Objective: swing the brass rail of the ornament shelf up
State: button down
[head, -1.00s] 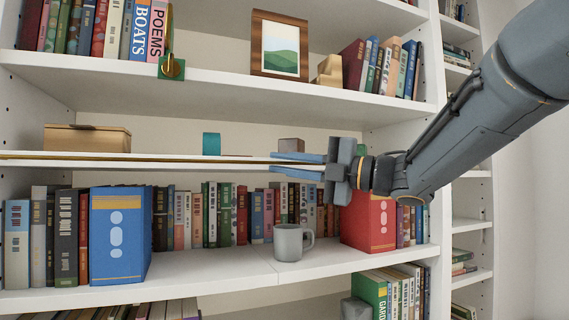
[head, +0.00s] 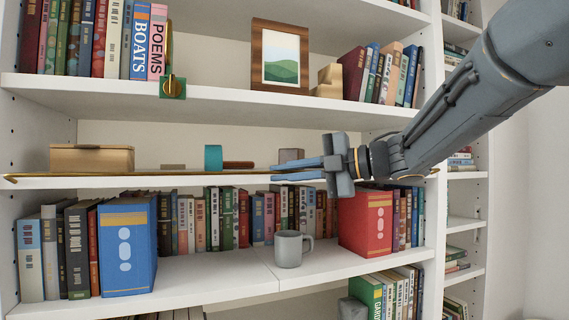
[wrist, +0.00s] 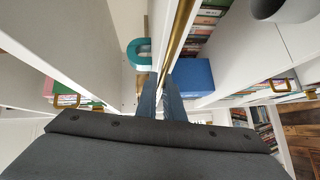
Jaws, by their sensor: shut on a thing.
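The thin brass rail (head: 130,176) runs along the front edge of the white ornament shelf (head: 150,186) in the head view, with a bent left end. It lies low at the shelf edge. My gripper (head: 278,172) is at the rail right of its middle, shut on it. In the wrist view the rail (wrist: 180,38) comes down from the top to my gripper's fingers (wrist: 168,82). The fingers hide the gripped stretch. On the shelf stand a wooden box (head: 92,158), a teal ring-like ornament (head: 213,157), a reddish-brown piece (head: 238,165) and a grey-brown block (head: 290,155).
Below are rows of books, a blue box file (head: 127,247), a red box file (head: 366,222) and a grey mug (head: 289,249). Above, a brass latch on a green plate (head: 172,87) hangs at the upper shelf's edge, near a picture frame (head: 280,52).

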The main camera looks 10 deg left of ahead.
jog(key=shift+r, duration=0.15)
jog(key=c, duration=1.9)
grip_release()
jog(key=b+v, duration=0.3)
jog(key=v, duration=0.4)
jog(key=shift+d, duration=0.4)
jog(key=shift+r, duration=0.15)
